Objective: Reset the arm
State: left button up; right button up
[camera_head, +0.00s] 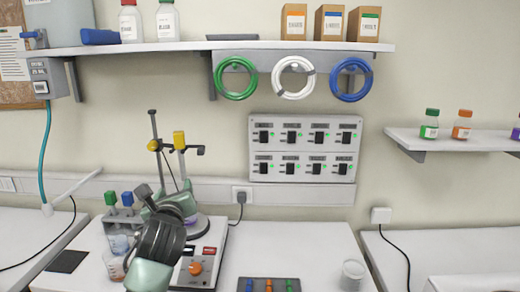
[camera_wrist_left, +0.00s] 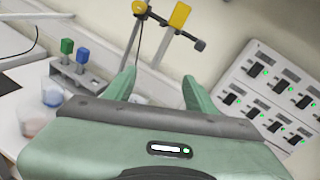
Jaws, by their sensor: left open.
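My left gripper (camera_head: 166,199) is raised over the middle bench, in front of the hotplate stirrer (camera_head: 206,252) and its stand. In the left wrist view the left gripper (camera_wrist_left: 159,88) has its two green fingers spread wide, with nothing between them. My left arm covers part of the hotplate. A flask with purple liquid (camera_head: 193,222) shows partly behind the gripper. My right gripper is not in view.
A rack (camera_head: 124,214) with green- and blue-topped items stands left of the gripper, close to the arm. The clamp stand (camera_head: 181,160) rises behind. A switch panel (camera_head: 305,148) is on the wall. A glass beaker (camera_head: 352,274) stands at the bench's right.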

pick_arm(q)
jog(key=s+f+n+g+h, duration=0.1)
jog(key=s+f+n+g, duration=0.2)
jog(key=s+f+n, duration=0.7)
jog(key=s+f+n+g+h, duration=0.1)
jog(key=s+f+n+g, duration=0.2)
jog(key=s+f, duration=0.75)
jog(key=s+f+n+g+h, duration=0.1)
jog(key=s+f+n+g, duration=0.1)
jog(key=s+f+n, duration=0.45)
jog(key=s+d+f+n+g, duration=0.1)
jog(key=s+f+n+g, duration=0.25)
jog(key=s, duration=0.65)
jog(key=s+f+n+g+h, duration=0.1)
jog(key=s+f+n, duration=0.3)
jog(key=s+n, duration=0.3)
notch_tip(320, 180, down, 30)
jog(key=s+m+g+b, duration=0.2)
jog(key=s+a+f+b, duration=0.1)
jog(key=s+a+f, duration=0.1)
jog(key=s+f, duration=1.4)
jog(key=shift+s+a+f+g+y+b, duration=0.15)
jog(key=shift+s+a+g+y+b, duration=0.05)
jog(key=shift+a+g+y+b, duration=0.15)
